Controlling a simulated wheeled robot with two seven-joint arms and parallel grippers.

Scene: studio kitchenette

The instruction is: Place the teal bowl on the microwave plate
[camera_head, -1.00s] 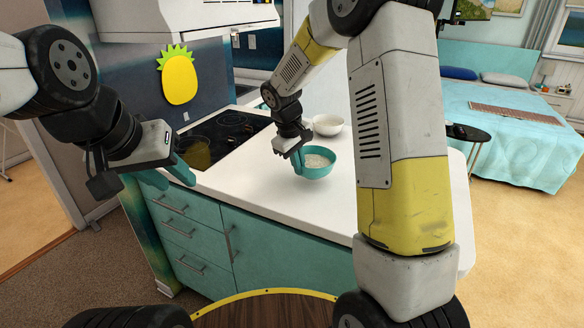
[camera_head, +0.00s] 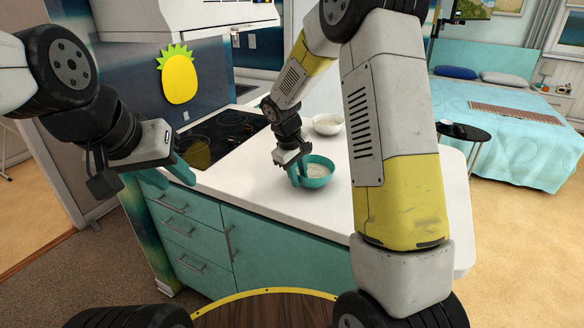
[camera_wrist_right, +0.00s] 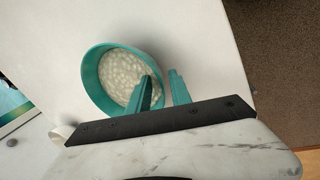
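The teal bowl (camera_head: 318,172), filled with small whitish pieces, is over the white counter in the head view. It also shows in the right wrist view (camera_wrist_right: 92,82). My right gripper (camera_head: 297,172) is at the bowl's near left rim. In the right wrist view the teal fingers (camera_wrist_right: 160,88) straddle the rim, one inside the bowl and one outside, with the rim pinched between them. Whether the bowl's base touches the counter is hard to tell. My left gripper (camera_head: 184,172) hangs near the counter's left end, apart from the bowl. No microwave plate is recognisable.
A white bowl (camera_head: 328,124) stands farther back on the counter (camera_head: 260,195). A black cooktop (camera_head: 225,130) with a pot (camera_head: 195,152) is at the left, under a white appliance (camera_head: 185,20). The counter's front middle is clear.

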